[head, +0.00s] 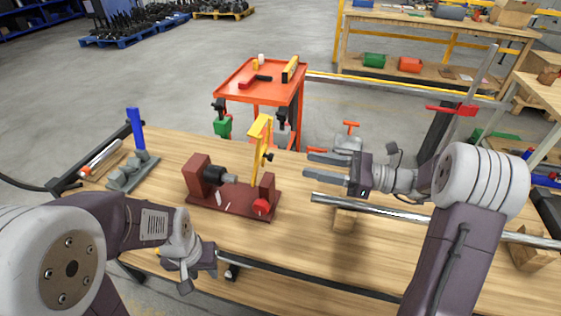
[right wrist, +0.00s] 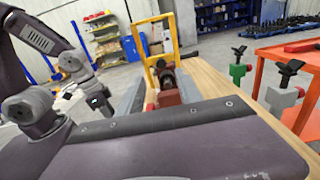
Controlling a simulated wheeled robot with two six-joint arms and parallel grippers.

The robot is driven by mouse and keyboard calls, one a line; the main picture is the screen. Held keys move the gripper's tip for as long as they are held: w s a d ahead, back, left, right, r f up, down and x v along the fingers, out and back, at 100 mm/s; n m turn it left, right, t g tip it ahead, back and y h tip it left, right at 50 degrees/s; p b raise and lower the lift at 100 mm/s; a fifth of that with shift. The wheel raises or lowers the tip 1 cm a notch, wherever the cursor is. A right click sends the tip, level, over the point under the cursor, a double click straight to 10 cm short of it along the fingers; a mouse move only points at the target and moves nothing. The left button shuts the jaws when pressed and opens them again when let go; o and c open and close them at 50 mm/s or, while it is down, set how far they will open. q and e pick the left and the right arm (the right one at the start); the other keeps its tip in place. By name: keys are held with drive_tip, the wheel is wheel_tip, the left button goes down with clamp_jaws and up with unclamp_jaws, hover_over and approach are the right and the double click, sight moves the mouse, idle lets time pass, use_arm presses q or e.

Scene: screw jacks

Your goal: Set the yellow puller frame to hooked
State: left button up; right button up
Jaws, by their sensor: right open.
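The yellow puller frame (head: 261,130) stands roughly upright on a dark red base (head: 225,203) on the workbench. A dark red block (head: 196,177) with a black screw end (head: 214,175) stands on the left of the base. A smaller block with a red knob (head: 261,206) is at its right end. The frame also shows beyond my fingers in the right wrist view (right wrist: 152,19). My right gripper (head: 307,164) is open and empty, to the right of the frame and apart from it. My left gripper (head: 195,276) is low near the bench's front edge; its fingers are unclear.
A grey fixture with a blue post (head: 137,129) stands at the bench's left. A steel bar (head: 380,209) rests on wooden blocks at the right. An orange cart (head: 262,85) stands behind. The bench top between base and bar is clear.

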sight(262, 153)
drive_tip(key=b+x, duration=0.1)
drive_tip(key=x, duration=0.8)
drive_tip(key=shift+w, duration=0.15)
drive_tip(key=shift+f, duration=0.1)
clamp_jaws()
idle(0.9)
